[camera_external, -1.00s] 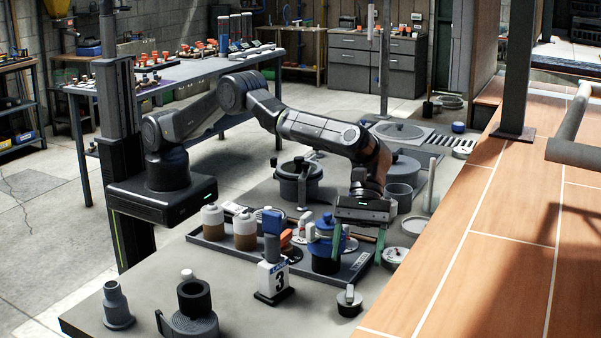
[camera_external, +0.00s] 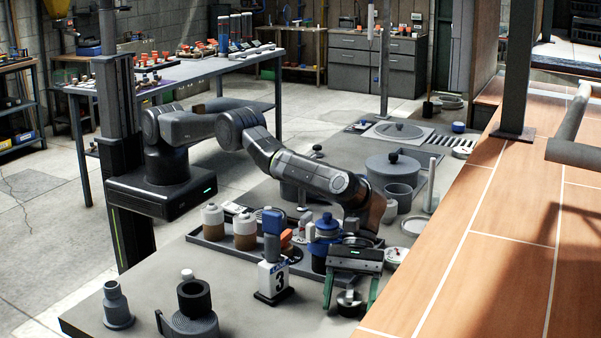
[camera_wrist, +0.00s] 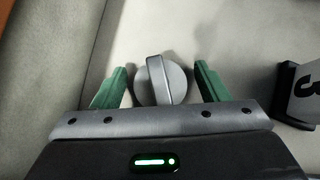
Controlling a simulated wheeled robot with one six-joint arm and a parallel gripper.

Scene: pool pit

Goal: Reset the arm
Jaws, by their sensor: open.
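My gripper (camera_external: 349,294) is low over the front right of the grey bench top. Its two green fingers are apart, and they also show in the wrist view (camera_wrist: 160,86). A small round grey piece with a raised bar handle (camera_wrist: 176,82) lies between and just beyond the fingertips in the wrist view. In the outside view the same round piece (camera_external: 350,305) shows between the fingers, partly hidden by them. I cannot tell whether the fingers touch it. My arm reaches forward and down from its column.
A block marked 3 (camera_external: 272,281) stands left of my gripper. Behind it, a dark tray (camera_external: 212,242) holds brown-and-white bottles (camera_external: 245,230) and a blue-topped container (camera_external: 326,227). A grey hose fitting (camera_external: 196,318) stands front left. A wooden deck (camera_external: 480,270) borders the right.

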